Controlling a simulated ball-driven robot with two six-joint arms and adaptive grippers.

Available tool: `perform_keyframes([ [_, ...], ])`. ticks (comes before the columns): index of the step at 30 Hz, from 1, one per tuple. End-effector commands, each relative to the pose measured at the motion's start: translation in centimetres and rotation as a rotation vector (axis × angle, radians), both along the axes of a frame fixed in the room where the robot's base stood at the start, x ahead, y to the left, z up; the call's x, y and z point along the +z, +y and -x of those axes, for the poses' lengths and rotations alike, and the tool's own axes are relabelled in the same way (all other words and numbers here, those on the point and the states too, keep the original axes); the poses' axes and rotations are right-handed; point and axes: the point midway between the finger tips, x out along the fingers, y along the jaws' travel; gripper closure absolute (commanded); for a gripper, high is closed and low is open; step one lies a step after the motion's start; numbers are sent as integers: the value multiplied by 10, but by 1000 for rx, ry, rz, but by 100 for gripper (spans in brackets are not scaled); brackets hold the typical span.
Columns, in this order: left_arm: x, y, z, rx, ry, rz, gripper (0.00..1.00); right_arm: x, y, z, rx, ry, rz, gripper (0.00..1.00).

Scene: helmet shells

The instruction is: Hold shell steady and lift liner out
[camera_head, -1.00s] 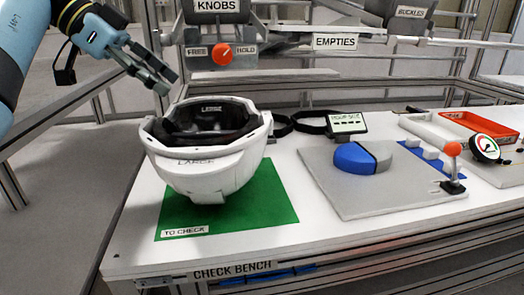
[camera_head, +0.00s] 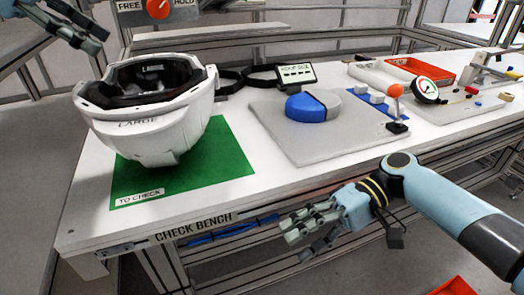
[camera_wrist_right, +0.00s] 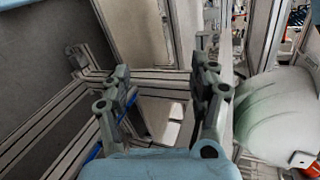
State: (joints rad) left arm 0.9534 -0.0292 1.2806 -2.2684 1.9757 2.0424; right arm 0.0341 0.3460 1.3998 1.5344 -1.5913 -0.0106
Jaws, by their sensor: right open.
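The white helmet shell (camera_head: 155,128), labelled LARGE, sits bowl-down on the green mat (camera_head: 215,160) in the head view, its opening facing up. My right gripper (camera_head: 298,240) is open and empty, in front of the bench edge and to the right of the shell. In the right wrist view, the open fingers (camera_wrist_right: 162,80) have the white shell (camera_wrist_right: 275,115) to their right.
A grey board (camera_head: 300,145) with a blue and grey puck (camera_head: 312,106) lies right of the mat. An orange-knobbed lever (camera_head: 395,92), gauge (camera_head: 426,88) and red tray (camera_head: 420,68) stand further right.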

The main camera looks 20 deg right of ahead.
Motion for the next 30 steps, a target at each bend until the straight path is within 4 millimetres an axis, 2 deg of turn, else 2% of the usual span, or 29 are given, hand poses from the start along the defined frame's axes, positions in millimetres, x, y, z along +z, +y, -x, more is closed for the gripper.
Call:
perform_keyframes([
  [1, 0, 0, 0, 0, 0, 0, 62, 33, 2, -1, 64, -40, -66, 38],
  [3, 0, 0, 0, 0, 0, 0, 62, 76, 7, -3, 135, -89, -155, 38],
  [6, 0, 0, 0, 0, 0, 0, 62, 121, 25, -41, 72, -129, -224, 38],
  [9, 0, 0, 0, 0, 0, 0, 62, 161, 35, -64, 37, -156, -287, 38],
  [12, 0, 0, 0, 0, 0, 0, 62, 191, 42, -79, 18, -173, -336, 38],
  [15, 0, 0, 0, 0, 0, 0, 62, 209, 46, -86, 8, -180, -366, 38],
  [20, 0, 0, 0, 0, 0, 0, 62, 218, 57, -89, 2, -182, -385, 38],
  [23, 0, 0, 0, 0, 0, 0, 62, 218, 71, -89, 2, -182, -386, 38],
  [30, 0, 0, 0, 0, 0, 0, 62, 218, 120, -89, 2, -181, -386, 38],
])
